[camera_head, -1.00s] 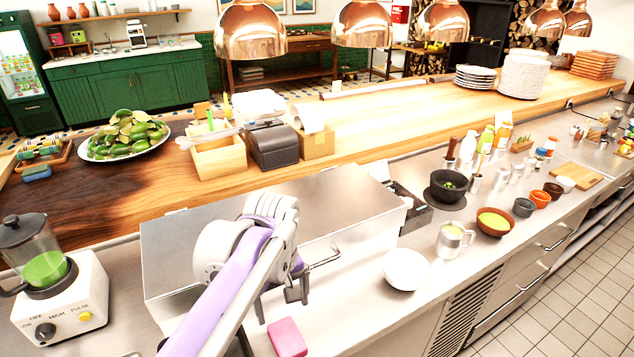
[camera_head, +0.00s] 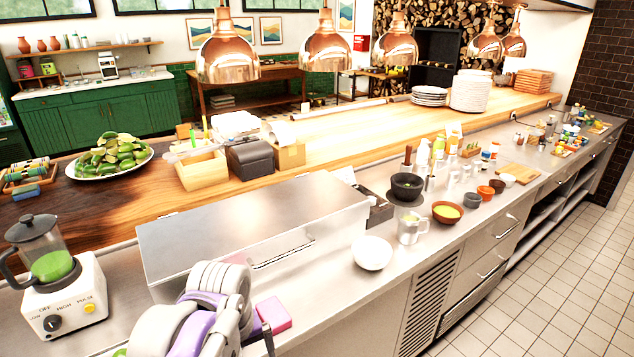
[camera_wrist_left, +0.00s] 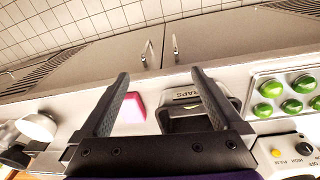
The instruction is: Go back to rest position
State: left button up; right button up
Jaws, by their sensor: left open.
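My left arm (camera_head: 215,305), purple and light grey, reaches in at the bottom of the head view, in front of the steel lidded box (camera_head: 250,225). Only a dark part of its gripper shows there, beside the pink block (camera_head: 272,315); the rest is hidden or out of frame. In the left wrist view my left gripper (camera_wrist_left: 160,76) has its two dark fingers wide apart with nothing held between them. The pink block (camera_wrist_left: 133,107) and a dark bin (camera_wrist_left: 188,118) with partly covered lettering lie beyond the fingers. My right gripper is not in view.
A blender (camera_head: 62,285) stands left of my arm. A white bowl (camera_head: 372,253), metal jug (camera_head: 411,229) and yellow-filled bowl (camera_head: 447,212) stand to the right. A tray of green rounds (camera_wrist_left: 285,93) shows in the wrist view. Copper lamps (camera_head: 326,55) hang above the wooden counter.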

pick_arm(q)
jog(key=s+a+f+m+t, duration=0.4)
jog(key=s+f+m, duration=0.1)
jog(key=s+f, duration=0.4)
jog(key=shift+s+a+f, duration=0.3)
jog(key=shift+s+f, duration=0.05)
jog(key=shift+f, duration=0.2)
